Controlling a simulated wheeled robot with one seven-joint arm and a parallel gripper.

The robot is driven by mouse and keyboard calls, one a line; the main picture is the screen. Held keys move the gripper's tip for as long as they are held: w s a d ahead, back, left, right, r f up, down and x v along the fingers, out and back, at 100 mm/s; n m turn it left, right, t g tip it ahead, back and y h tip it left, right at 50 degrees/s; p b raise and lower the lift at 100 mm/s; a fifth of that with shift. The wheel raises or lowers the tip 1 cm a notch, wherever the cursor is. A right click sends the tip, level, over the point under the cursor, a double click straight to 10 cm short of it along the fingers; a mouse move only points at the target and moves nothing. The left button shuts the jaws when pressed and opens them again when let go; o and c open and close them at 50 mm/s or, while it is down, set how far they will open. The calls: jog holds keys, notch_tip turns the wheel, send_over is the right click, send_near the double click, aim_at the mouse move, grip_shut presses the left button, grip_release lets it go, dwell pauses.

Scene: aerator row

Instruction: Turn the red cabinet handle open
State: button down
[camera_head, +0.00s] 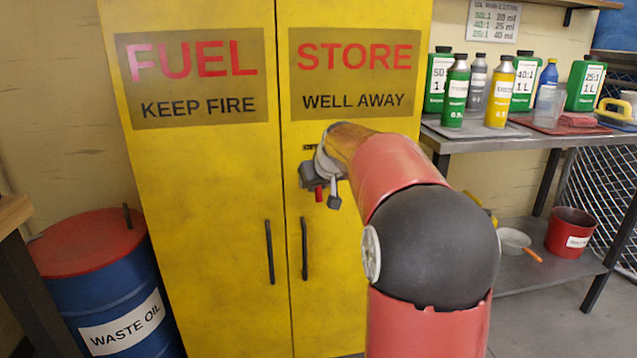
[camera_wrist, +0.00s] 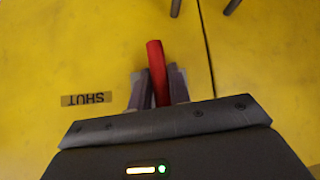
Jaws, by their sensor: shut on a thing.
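The red handle (camera_wrist: 155,60) is a short bar on the yellow cabinet (camera_head: 207,180), to the right of the door seam in the head view. My gripper (camera_wrist: 158,88) has one grey finger on each side of the handle and is shut on it. In the wrist view the free end of the handle sticks out beyond the fingers, slightly tilted. In the head view only the handle's lower tip (camera_head: 319,194) shows below my gripper (camera_head: 322,185). A "SHUT" label (camera_wrist: 86,99) lies beside the gripper, upside down in the wrist view. Both cabinet doors look closed.
Two dark vertical pulls (camera_head: 269,252) flank the seam lower down. A blue waste oil drum (camera_head: 110,290) with a red top stands left of the cabinet. A bench (camera_head: 500,143) with several bottles stands to the right, with a red bucket (camera_head: 568,232) on its lower shelf.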

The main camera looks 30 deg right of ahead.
jog(key=shift+y, duration=0.3)
dwell(0.4)
jog(key=c, duration=1.3)
grip_release()
jog(key=v, duration=0.7)
jog(key=shift+s+a+r, duration=0.1)
jog(key=shift+s+r, duration=0.1)
jog(key=shift+s, duration=0.1)
